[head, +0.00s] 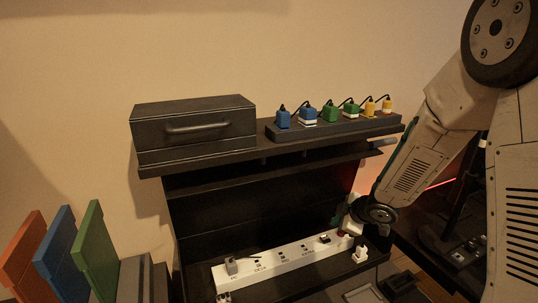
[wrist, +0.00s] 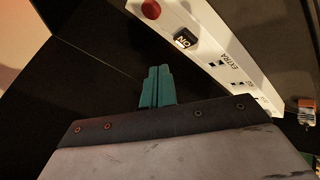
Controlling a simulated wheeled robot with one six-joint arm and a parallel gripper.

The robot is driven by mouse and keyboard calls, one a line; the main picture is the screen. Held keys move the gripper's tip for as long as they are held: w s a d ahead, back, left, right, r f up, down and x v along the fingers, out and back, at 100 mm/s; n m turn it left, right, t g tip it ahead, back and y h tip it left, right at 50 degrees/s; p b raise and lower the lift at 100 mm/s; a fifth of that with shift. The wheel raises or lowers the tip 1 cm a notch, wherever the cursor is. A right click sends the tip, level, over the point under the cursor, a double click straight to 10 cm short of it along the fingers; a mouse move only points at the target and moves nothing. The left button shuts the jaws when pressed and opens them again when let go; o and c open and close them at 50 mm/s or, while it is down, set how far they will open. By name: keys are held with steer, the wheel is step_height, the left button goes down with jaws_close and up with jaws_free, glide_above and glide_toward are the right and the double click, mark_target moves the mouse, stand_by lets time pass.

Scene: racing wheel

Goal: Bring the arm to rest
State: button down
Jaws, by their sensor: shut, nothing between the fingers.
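My gripper (wrist: 157,72) shows its two teal fingers pressed together in the wrist view, shut and empty. In the head view my arm (head: 420,160) reaches in from the right and bends down, with its wrist (head: 376,213) at the right end of the white power strip. The fingers are mostly hidden there behind the wrist. The white power strip (head: 285,258) lies on the lower shelf. It also shows in the wrist view (wrist: 215,50), beyond the fingers, with a red button and a black switch marked ON.
A black box with a handle (head: 195,120) stands on the upper shelf. Beside it, a dark rack (head: 330,127) holds several blue, green and yellow plugs. Orange, blue and green panels (head: 95,245) stand at lower left. A white plug (head: 360,254) is near the strip's right end.

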steer(key=s+d+r+m+g+h, duration=0.55)
steer(key=s+d+m, duration=0.3)
steer(key=s, duration=0.45)
steer(key=s+a+r+m+y, duration=0.1)
steer(key=s+a+r, duration=0.3)
steer(key=s+r, duration=0.4)
steer(key=s+a+r+m+y, duration=0.1)
steer(key=s+a+r+m, duration=0.3)
steer(key=s+r, duration=0.4)
steer(key=s, duration=0.7)
steer(key=shift+s+g, duration=0.35)
steer(key=shift+m, duration=0.25)
